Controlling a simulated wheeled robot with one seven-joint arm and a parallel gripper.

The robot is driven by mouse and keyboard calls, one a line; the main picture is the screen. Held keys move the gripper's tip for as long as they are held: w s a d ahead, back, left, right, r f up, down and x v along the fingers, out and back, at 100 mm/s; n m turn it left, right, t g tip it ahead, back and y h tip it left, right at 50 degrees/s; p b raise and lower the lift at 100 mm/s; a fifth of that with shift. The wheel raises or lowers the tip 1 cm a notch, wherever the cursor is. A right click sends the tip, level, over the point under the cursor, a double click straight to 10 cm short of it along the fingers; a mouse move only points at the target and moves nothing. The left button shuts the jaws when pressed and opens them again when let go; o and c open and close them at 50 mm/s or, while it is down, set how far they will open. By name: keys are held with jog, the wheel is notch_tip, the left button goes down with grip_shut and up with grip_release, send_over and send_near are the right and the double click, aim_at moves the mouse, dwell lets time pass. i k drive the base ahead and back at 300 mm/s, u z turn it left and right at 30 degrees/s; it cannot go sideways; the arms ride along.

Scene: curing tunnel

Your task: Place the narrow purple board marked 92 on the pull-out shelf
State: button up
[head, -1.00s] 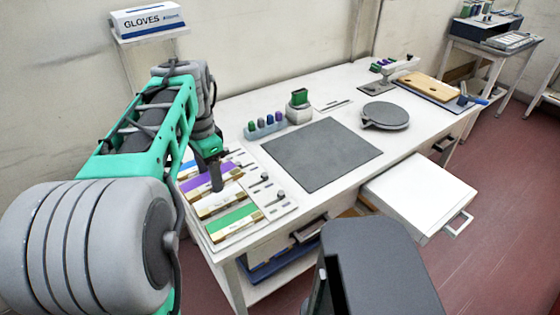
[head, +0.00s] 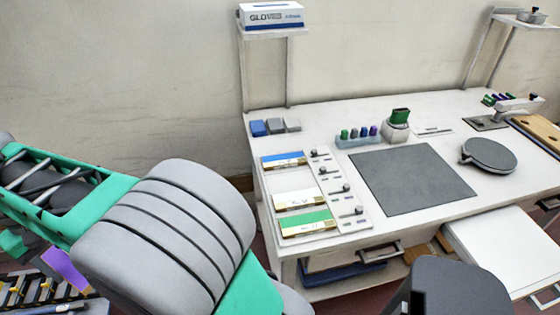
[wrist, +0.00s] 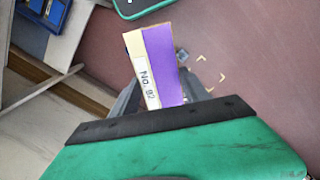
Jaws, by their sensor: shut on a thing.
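The narrow purple board (wrist: 165,65) is in my gripper (wrist: 160,97). In the wrist view its white label reads No. 92 and it points away from the palm, over the red floor. In the head view a patch of the purple board (head: 66,268) shows at the lower left, partly behind my arm; the fingers are hidden there.
A grey mat (head: 415,180), a round grey plate (head: 489,152) and a glove box (head: 270,15) on a stand are nearby.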

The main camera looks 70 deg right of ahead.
aim_at(514, 247)
jog(key=u, duration=0.3)
jog(key=k, duration=2.3)
jog(key=z, duration=0.3)
